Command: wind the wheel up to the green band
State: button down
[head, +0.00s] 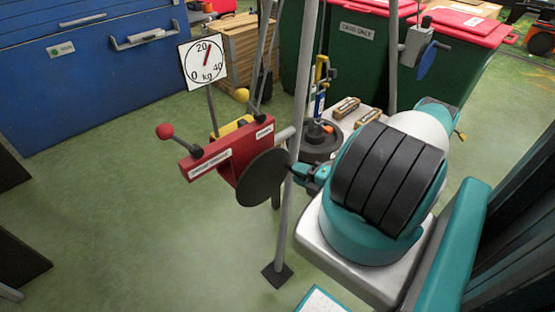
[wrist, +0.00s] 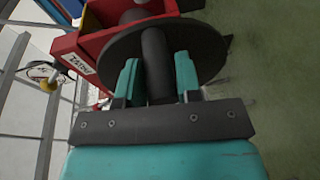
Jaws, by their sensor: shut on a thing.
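The wheel (head: 262,180) is a dark disc on the side of a red box (head: 212,158) with ball-ended levers. In the wrist view the wheel (wrist: 205,48) lies just ahead of my gripper (wrist: 158,82). The two teal fingers are shut on a dark round handle (wrist: 156,50) that stands out from the middle of the disc. In the head view my gripper (head: 308,178) reaches the wheel from the right, and the handle is hard to make out. A white dial (head: 203,62) marked 0, 20, 40 kg has a red needle near 20. I see no green band.
A thin grey post (head: 290,220) on a dark foot stands close in front of my gripper. A blue cabinet (head: 90,60) is at the back left, and lidded bins (head: 350,40) are behind. A light table (head: 350,115) holds small items.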

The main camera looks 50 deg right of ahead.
jog(key=shift+f+m+b, duration=0.6)
jog(key=shift+f+b, duration=0.3)
jog(key=shift+b, duration=0.25)
jog(key=shift+a+f+m+b, duration=0.1)
jog(key=shift+f+m+b, duration=0.3)
jog(key=shift+b, duration=0.4)
jog(key=b, duration=0.1)
jog(key=f+m+b, duration=0.1)
jog(key=b, duration=0.1)
jog(key=shift+a+f+m+t, duration=0.1)
jog(key=shift+a+m+t, duration=0.15)
jog(key=shift+m+t, duration=0.05)
jog(key=shift+y+b, duration=0.3)
jog(key=shift+b, duration=0.25)
